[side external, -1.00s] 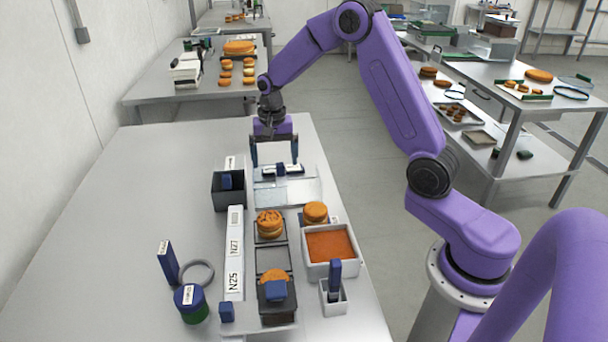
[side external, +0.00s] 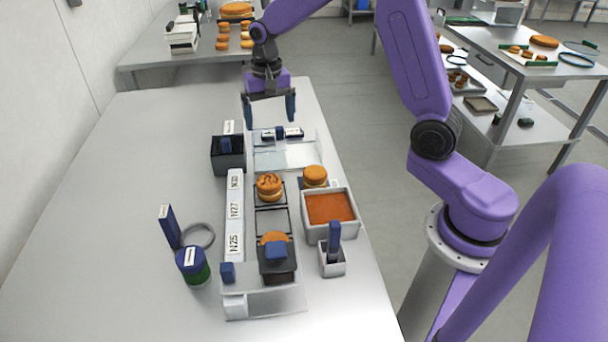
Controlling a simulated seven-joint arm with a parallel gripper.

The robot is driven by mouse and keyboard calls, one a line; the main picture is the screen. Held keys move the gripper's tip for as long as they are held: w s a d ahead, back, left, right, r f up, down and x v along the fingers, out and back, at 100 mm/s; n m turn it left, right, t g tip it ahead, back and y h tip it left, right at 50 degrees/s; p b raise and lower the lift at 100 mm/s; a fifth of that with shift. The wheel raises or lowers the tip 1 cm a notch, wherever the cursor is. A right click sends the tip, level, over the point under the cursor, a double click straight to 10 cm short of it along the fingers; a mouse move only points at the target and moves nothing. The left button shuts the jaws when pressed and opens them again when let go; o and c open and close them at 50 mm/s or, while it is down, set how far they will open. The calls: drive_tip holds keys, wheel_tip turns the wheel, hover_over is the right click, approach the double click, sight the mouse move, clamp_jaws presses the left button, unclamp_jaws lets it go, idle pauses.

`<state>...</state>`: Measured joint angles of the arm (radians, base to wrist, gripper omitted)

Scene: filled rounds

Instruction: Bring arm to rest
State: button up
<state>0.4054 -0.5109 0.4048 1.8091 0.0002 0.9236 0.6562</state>
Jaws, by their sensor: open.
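My gripper (side external: 270,117) is open and empty, pointing down above the far end of the work table (side external: 120,210). Its two dark fingers are spread wide. Below and just beyond its fingertips lies a dark blue-handled tool (side external: 281,133) with a white label, on a clear and white tray (side external: 303,156). The gripper looks apart from the tool. A filled round (side external: 269,187) with a dark pattern on top sits in the far place of a dark rack. Another round (side external: 274,238) sits in the near place, partly hidden by a blue-handled block (side external: 277,252).
A plain round (side external: 314,175) stands right of the rack, behind a white tub of orange filling (side external: 329,208). A blue handle stands in a small white holder (side external: 332,262). A dark box (side external: 227,160), a ring (side external: 198,236) and a green jar (side external: 192,266) stand left. The table's left side is clear.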

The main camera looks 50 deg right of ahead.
drive_tip(key=s+a+r+n, duration=0.2)
drive_tip(key=s+a+n, duration=0.25)
drive_tip(key=s, duration=0.25)
drive_tip(key=s+a+r+n, duration=0.1)
drive_tip(key=s+a+n, duration=0.35)
drive_tip(key=s, duration=0.35)
drive_tip(key=s+d+n, duration=0.2)
drive_tip(key=s+n, duration=0.8)
drive_tip(key=s, duration=0.8)
drive_tip(key=shift+d, duration=0.15)
